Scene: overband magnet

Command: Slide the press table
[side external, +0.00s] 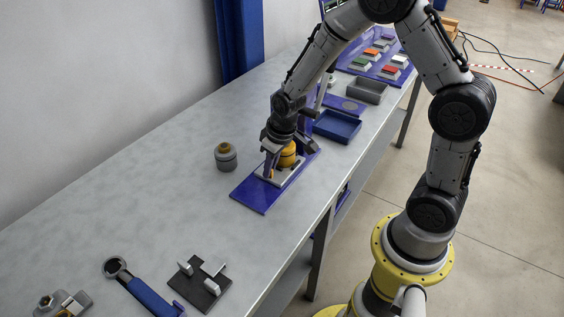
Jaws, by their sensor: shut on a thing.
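The press table appears to be the light grey plate (267,180) on a long blue base (251,194) near the middle of the bench. A yellow round part (287,158) sits on or just behind the grey plate, partly covered by my gripper. My gripper (270,172) points down at the plate's left side, its fingers low against it. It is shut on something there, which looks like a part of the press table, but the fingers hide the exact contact.
A grey cylinder with a brass top (226,157) stands left of the base. A blue tray (337,126) and a grey tray (367,90) lie behind. The bench between is clear.

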